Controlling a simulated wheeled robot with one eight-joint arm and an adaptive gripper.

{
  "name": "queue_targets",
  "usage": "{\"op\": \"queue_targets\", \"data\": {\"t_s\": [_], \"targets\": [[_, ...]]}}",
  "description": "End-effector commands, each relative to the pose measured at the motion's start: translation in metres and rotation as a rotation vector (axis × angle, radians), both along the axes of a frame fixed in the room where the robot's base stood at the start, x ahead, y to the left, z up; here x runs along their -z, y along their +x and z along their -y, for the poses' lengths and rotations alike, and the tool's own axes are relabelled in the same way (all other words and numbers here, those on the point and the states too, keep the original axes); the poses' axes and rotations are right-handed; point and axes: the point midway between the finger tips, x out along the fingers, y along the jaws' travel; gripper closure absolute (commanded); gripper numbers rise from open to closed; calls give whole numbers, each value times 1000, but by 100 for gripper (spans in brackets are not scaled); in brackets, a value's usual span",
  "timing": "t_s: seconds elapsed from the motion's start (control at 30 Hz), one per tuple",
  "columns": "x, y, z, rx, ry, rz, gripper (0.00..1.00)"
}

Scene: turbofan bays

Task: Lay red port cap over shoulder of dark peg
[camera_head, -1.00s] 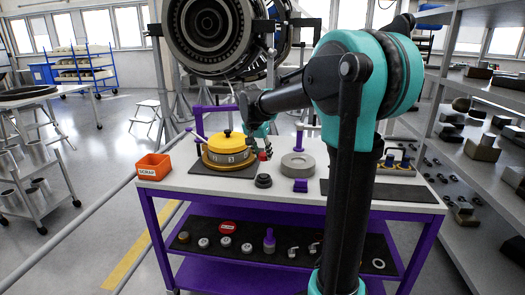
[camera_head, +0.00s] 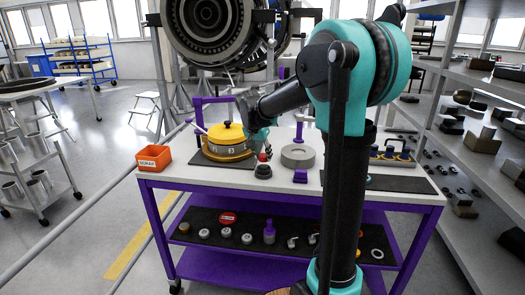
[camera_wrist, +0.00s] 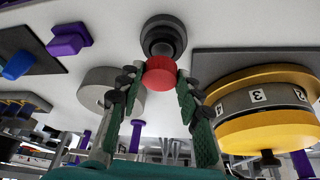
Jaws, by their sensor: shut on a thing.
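The red port cap (camera_wrist: 160,73) is pinched between the two green-padded fingers of my gripper (camera_wrist: 160,92) in the wrist view. In the head view the cap (camera_head: 262,157) shows small below my gripper (camera_head: 260,146). The dark peg (camera_head: 263,172) stands on the bench just below the cap in that view. In the wrist view the peg (camera_wrist: 163,34), a round dark stub on a wider base, lies just beyond the cap, which overlaps its near edge. I cannot tell whether cap and peg touch.
Left of the peg is a yellow-topped numbered drum (camera_head: 227,139), close to my gripper. A grey ring (camera_head: 297,156) stands right of it, with a small purple block (camera_head: 300,176) in front. An orange scrap bin (camera_head: 154,158) sits at the bench's left end.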

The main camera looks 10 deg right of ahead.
Motion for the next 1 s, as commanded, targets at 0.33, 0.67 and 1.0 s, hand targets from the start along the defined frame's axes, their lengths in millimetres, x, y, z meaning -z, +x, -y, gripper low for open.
{"op": "queue_targets", "data": {"t_s": [0.33, 0.67, 1.0], "targets": [[20, 0, 0, 0, 0, 0, 76], [27, 0, 0, 0, 0, 0, 76], [27, 0, 0, 0, 0, 0, 76]]}}
